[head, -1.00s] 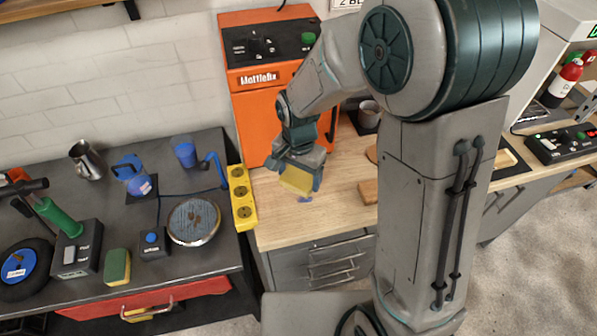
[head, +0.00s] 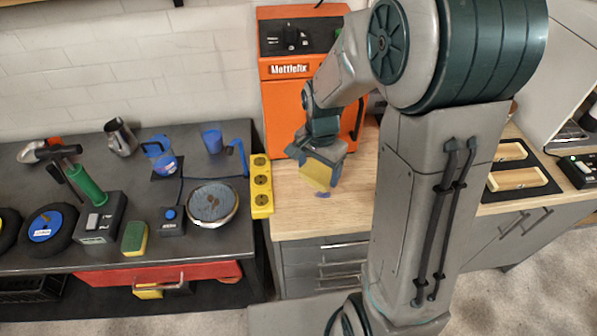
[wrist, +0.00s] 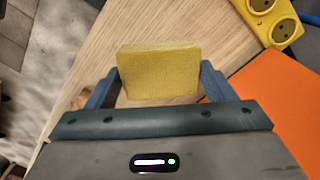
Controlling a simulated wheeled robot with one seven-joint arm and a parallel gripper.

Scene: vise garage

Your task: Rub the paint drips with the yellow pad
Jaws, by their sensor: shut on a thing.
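The yellow pad (head: 316,173) is held in my gripper (head: 320,165) above the light wooden worktop (head: 350,215), near its front edge. In the wrist view the pad (wrist: 160,72) sits between the two blue-grey fingers of my gripper (wrist: 160,85), one on each side. A small blue-violet spot (head: 323,194), which looks like paint, shows on the wood just below the pad. I cannot tell whether the pad touches the wood. The pad and gripper may hide other drips.
An orange machine (head: 283,115) stands behind my gripper. A yellow socket strip (head: 261,185) lies at the left, beside a dark bench (head: 60,262) with a green-yellow sponge (head: 135,238), a round dish (head: 212,204) and tools. Wooden trays (head: 518,179) lie at the right.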

